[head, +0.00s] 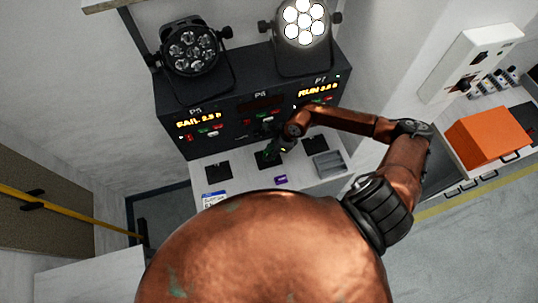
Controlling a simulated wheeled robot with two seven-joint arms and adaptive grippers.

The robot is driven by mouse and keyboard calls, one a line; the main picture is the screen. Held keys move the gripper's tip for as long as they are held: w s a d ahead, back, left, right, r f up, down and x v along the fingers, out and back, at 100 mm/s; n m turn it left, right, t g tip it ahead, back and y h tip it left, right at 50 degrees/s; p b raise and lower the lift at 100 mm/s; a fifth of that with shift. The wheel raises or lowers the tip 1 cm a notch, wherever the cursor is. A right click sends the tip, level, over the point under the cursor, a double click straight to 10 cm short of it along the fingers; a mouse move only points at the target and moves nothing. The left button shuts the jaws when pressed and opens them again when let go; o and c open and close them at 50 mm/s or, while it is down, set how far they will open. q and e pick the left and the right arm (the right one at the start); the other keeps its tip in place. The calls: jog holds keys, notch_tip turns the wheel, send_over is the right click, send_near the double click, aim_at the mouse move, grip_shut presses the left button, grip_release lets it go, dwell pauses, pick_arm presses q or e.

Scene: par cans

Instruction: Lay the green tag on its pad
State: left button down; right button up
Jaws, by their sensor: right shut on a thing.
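My right gripper (272,147) reaches in from the right and points down at the bench, in front of the middle of the black control panel. It is shut on a small green thing at its fingertips, which looks like the green tag (268,154). The tag is very small here and partly covered by the fingers. It is over or on the middle black pad (263,162); I cannot tell whether it touches. A left black pad (217,170) and a right black pad (315,145) lie bare on the bench. My left gripper is not in view.
The black panel (228,124) carries P5, P6 and P7 labels, with an unlit lamp (190,50) and a lit lamp (304,22) above. A grey tray (328,165), a purple block (281,180) and a blue-white card (214,199) are on the bench. An orange box (485,137) stands right.

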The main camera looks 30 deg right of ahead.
jog(key=shift+w+d+f, duration=0.1)
jog(key=shift+w+f, duration=0.15)
jog(key=shift+f, duration=0.1)
notch_tip(320, 180, down, 3)
jog(key=shift+r+p, duration=0.1)
jog(key=shift+p, duration=0.35)
jog(key=shift+f, duration=0.2)
jog(key=o, duration=0.9)
jog(key=shift+o, duration=0.2)
jog(key=shift+r, duration=0.15)
jog(key=b+v, duration=0.1)
jog(key=v, duration=1.1)
jog(key=shift+b, duration=0.3)
